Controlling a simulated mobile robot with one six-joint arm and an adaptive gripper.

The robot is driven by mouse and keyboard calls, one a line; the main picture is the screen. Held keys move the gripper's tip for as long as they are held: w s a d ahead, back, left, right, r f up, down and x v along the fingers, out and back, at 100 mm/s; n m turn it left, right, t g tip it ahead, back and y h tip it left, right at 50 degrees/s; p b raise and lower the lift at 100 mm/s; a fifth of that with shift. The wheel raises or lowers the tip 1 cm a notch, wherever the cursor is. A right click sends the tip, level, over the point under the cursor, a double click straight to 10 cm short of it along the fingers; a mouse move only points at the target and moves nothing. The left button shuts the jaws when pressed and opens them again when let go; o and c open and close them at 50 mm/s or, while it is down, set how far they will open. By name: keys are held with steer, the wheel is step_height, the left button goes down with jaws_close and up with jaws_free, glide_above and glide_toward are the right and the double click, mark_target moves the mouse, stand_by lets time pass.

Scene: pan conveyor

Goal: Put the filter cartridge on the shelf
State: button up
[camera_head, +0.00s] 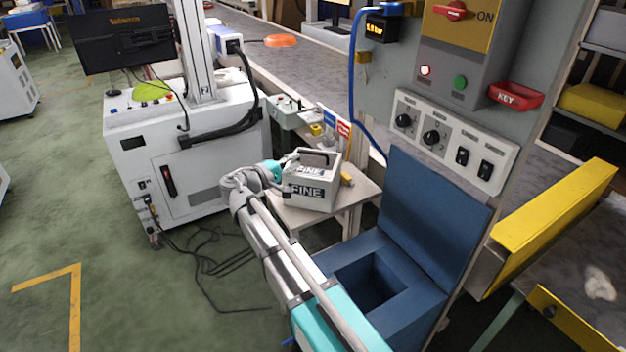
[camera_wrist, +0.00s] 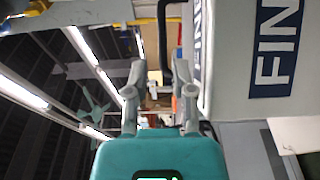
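The filter cartridge seems to be the grey box lettered "FINE" (camera_head: 318,193) with a dark handle on top. It sits upright on a small light table, and its side fills the right of the wrist view (camera_wrist: 232,60). My gripper (camera_head: 284,168) is at the box's left side, near the handle. In the wrist view its two fingers (camera_wrist: 160,72) are spread apart, and the dark handle (camera_wrist: 162,35) shows in line with the gap. I cannot tell whether the fingers touch the handle. Which surface is the task's shelf is unclear; a rack with shelves (camera_head: 606,48) stands at the far right.
The small table (camera_head: 345,200) also holds a small yellow object. A blue open-topped box with a raised lid (camera_head: 432,205) stands right of it, below a grey control panel (camera_head: 455,140). A white machine cabinet (camera_head: 190,150) stands left. Cables lie on the green floor.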

mark_target(313, 153)
steer(key=shift+x, duration=1.2)
steer(key=shift+x, duration=2.6)
steer(key=shift+a+f, duration=0.1)
steer(key=shift+f, duration=0.1)
steer(key=shift+c, duration=0.3)
jaws_close()
